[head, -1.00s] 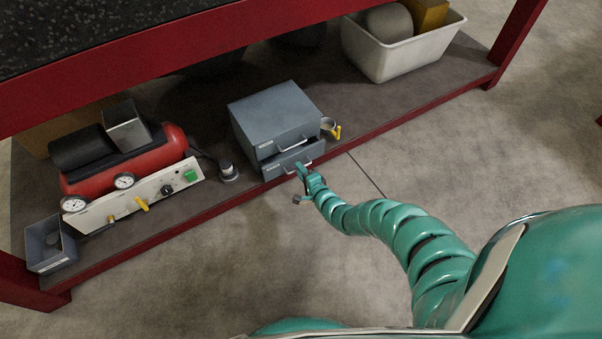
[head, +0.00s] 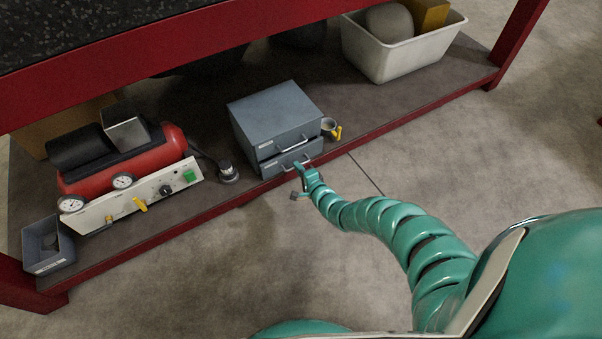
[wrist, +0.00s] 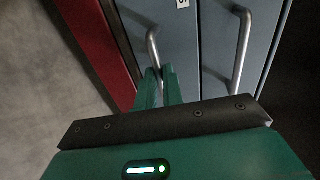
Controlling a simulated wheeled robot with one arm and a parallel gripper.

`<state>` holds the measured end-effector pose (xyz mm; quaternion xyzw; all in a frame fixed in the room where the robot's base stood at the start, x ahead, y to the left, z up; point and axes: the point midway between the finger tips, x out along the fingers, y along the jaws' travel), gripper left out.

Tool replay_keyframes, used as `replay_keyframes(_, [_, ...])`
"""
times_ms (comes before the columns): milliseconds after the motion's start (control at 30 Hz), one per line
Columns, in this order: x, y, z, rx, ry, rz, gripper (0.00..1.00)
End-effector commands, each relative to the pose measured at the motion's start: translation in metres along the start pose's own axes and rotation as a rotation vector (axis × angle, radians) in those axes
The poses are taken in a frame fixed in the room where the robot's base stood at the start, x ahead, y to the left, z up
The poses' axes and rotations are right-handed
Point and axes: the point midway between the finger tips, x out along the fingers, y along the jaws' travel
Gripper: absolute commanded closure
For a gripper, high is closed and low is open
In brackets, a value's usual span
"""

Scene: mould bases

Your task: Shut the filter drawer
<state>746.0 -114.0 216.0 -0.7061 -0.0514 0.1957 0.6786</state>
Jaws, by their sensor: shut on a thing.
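A grey-blue two-drawer cabinet (head: 270,112) stands on the low shelf. Its lower drawer (head: 273,168) has its front flush or nearly flush with the body; I cannot tell if a small gap is left. The upper drawer (head: 268,152) looks shut. My gripper (head: 299,169) is at the lower drawer's handle. In the wrist view my gripper (wrist: 158,76) is shut on the end of that metal handle (wrist: 152,42). The upper drawer's handle (wrist: 242,50) is free to the right there. The label words are too small to read.
A red compressor (head: 125,165) with a control panel is at left, and a white bin (head: 400,58) at back right. The shelf's red front edge (head: 240,190) runs below the drawer.

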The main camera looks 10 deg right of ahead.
Motion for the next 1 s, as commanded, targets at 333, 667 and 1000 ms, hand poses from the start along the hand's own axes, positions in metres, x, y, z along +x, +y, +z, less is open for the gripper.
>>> replay_keyframes(333, [0.025,-0.006,-0.001,-0.001,0.002,-0.002,1.00])
replay_keyframes(667, [0.025,-0.007,-0.001,-0.001,0.002,-0.003,0.70])
replay_keyframes(1000, [0.020,-0.006,-0.001,0.000,0.001,0.001,0.70])
